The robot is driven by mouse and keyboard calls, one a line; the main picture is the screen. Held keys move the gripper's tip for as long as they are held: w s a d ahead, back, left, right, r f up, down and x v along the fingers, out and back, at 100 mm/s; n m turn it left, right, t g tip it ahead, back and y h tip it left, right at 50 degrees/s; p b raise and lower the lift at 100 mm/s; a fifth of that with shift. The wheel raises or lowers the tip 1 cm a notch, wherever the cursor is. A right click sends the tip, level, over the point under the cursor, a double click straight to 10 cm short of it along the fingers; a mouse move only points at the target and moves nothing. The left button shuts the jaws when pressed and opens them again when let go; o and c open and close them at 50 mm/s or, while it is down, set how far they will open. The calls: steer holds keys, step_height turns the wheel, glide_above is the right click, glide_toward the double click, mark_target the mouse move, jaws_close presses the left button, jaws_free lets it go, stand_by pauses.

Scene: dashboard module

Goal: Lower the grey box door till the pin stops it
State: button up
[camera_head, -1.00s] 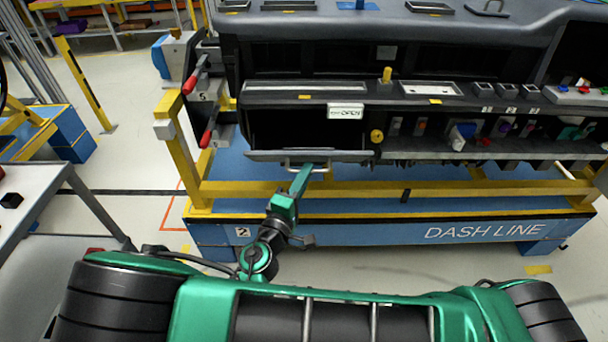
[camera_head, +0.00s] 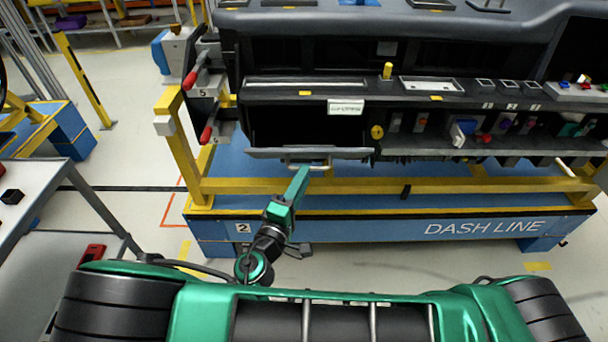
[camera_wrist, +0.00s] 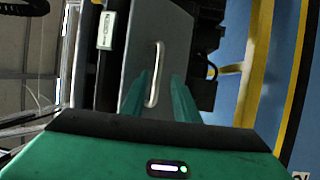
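The grey box door (camera_head: 308,153) hangs lowered at the front of the dashboard's open dark compartment (camera_head: 300,125), seen nearly edge-on in the head view. Its light handle (camera_head: 324,163) is at the front edge. In the wrist view the door (camera_wrist: 138,58) is a grey panel and the handle (camera_wrist: 156,75) a pale bar. My gripper (camera_head: 304,168) is at the handle. The wrist view shows its two green fingers (camera_wrist: 160,90) apart, one on each side of the bar, with gaps visible. I cannot make out the stop pin or whether the door touches it.
A yellow rail (camera_head: 400,187) and blue base (camera_head: 400,229) lie below. Red-handled clamps (camera_head: 207,132) are at the left. A grey table (camera_head: 50,205) stands at left.

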steer(key=v, duration=0.8)
steer(key=shift+s, duration=0.3)
steer(key=w+d+r+m+g+h, duration=0.15)
steer(key=d+m+g, duration=0.55)
steer(key=d, duration=0.8)
steer(key=w+d+r+m+g+h, duration=0.1)
steer(key=w+d+r+m+g, duration=0.2)
steer(key=d+g, duration=0.85)
steer(key=s+d+r+m+y, duration=0.2)
steer(key=s+d+m+y, duration=0.15)
steer(key=d, duration=0.25)
steer(key=s+d+r+m+y, duration=0.2)
steer(key=s+d, duration=0.3)
steer(key=d, duration=0.2)
steer(key=s+d+r+m+y, duration=0.1)
steer(key=s+r+m+y, duration=0.1)
steer(key=s, duration=0.4)
steer(key=s+d+r+m+t+y, duration=0.1)
steer(key=s+d+r+y, duration=0.1)
steer(key=s+r, duration=0.3)
steer(key=shift+s+m+y, duration=0.35)
steer(key=shift+s+y, duration=0.25)
steer(key=shift+s, duration=0.4)
